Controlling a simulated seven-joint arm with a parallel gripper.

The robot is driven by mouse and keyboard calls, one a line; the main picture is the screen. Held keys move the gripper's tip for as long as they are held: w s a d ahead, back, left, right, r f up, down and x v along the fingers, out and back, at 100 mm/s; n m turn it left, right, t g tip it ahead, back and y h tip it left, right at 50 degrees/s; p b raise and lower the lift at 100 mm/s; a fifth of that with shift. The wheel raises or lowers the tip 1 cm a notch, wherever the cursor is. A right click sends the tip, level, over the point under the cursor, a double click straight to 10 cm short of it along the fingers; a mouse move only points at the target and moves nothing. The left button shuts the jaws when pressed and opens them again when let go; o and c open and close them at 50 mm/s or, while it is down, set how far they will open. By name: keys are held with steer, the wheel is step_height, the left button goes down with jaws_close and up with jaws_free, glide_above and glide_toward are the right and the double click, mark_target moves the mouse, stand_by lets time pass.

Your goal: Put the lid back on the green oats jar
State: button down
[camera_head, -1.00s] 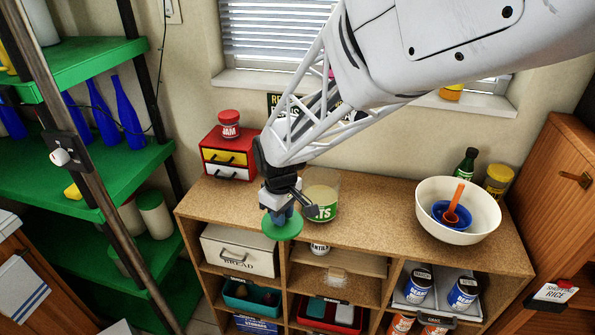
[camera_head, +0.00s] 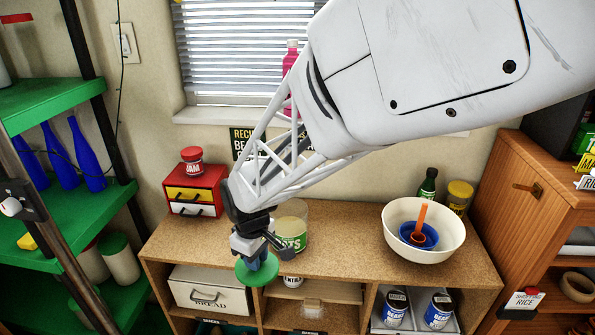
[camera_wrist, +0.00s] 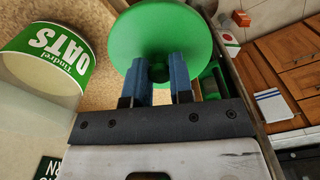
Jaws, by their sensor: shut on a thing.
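My gripper (camera_head: 258,262) is shut on the green lid (camera_head: 247,270), a round disc, at the front edge of the shelf top. In the wrist view my gripper's two blue fingers (camera_wrist: 160,75) close on the knob at the middle of the lid (camera_wrist: 165,38). The oats jar (camera_head: 293,232) is clear with a green label and stands on the shelf top just right of and behind the lid, partly hidden by my arm. In the wrist view the jar (camera_wrist: 48,58) is at the left, its label upside down. The lid is apart from the jar.
A white bowl (camera_head: 390,240) with a blue bowl and orange scoop stands right on the shelf top (camera_head: 345,235). A green bottle (camera_head: 428,185) and a yellow-lidded jar (camera_head: 459,195) are behind it. A red drawer box (camera_head: 194,190) with a jam jar (camera_head: 192,160) stands left.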

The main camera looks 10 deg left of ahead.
steer(key=w+a+r+m, duration=0.2)
steer(key=w+r, duration=0.1)
steer(key=w, duration=0.2)
steer(key=w+a+r+m, duration=0.1)
steer(key=w+a+r, duration=0.2)
steer(key=w+r, duration=0.15)
steer(key=w+d+r+m, duration=0.2)
steer(key=w+d+r, duration=0.3)
steer(key=d, duration=0.5)
steer(key=shift+d+r, duration=0.35)
steer(key=shift+r, duration=0.65)
steer(key=shift+w+f, duration=0.1)
steer(key=shift+f, duration=0.1)
steer(key=shift+f, duration=3)
steer(key=shift+f, duration=0.2)
